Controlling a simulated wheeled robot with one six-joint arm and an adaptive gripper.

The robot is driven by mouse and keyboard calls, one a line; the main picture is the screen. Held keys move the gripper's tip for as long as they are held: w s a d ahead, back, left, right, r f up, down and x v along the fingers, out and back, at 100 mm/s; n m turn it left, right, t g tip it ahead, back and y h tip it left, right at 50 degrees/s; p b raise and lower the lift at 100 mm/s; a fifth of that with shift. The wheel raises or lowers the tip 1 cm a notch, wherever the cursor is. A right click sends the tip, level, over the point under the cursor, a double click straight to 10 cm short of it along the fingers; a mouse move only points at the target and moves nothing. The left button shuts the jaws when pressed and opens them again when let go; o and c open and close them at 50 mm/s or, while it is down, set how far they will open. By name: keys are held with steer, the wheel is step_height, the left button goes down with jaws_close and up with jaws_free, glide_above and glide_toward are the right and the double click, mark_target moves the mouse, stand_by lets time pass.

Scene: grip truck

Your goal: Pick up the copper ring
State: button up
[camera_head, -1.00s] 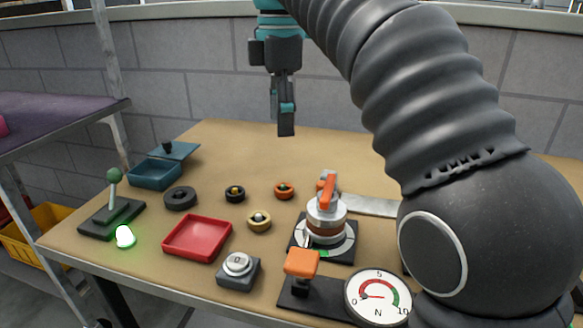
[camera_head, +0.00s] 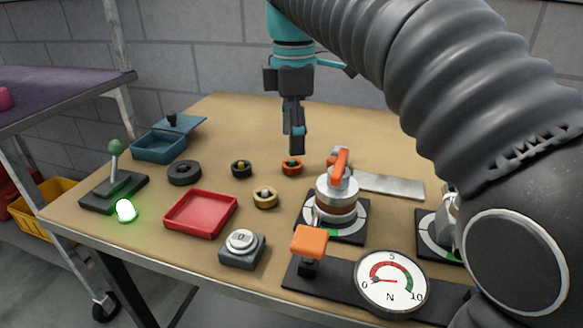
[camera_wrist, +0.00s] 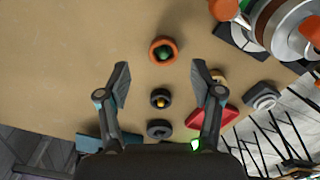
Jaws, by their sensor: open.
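The copper ring (camera_head: 292,168) is orange-brown with a small green-topped piece in its middle. It lies on the workbench, and in the wrist view the copper ring (camera_wrist: 154,52) shows whole, beyond the fingertips. My gripper (camera_head: 297,150) points down above the bench near the copper ring, and its tip shows just above the ring in the head view. In the wrist view my gripper (camera_wrist: 160,84) has its fingers wide apart with nothing held. A smaller black ring (camera_wrist: 152,98) shows between the fingers, nearer the wrist than the copper ring.
A brass ring (camera_head: 265,204), a black ring (camera_head: 235,172) and a thick dark ring (camera_head: 184,180) lie nearby. A red tray (camera_head: 200,234) is in front. A dial device with an orange handle (camera_head: 340,160) stands close on the right. Bare bench (camera_head: 240,115) lies behind.

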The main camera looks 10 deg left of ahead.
mark_target(292, 160)
steer(key=shift+s+f+b, duration=0.15)
steer(key=shift+f+b, duration=0.05)
steer(key=shift+f, duration=0.95)
steer(key=shift+s+f+b, duration=0.1)
steer(key=shift+f+b, duration=0.1)
steer(key=shift+f, duration=0.95)
steer(key=c, duration=1.2)
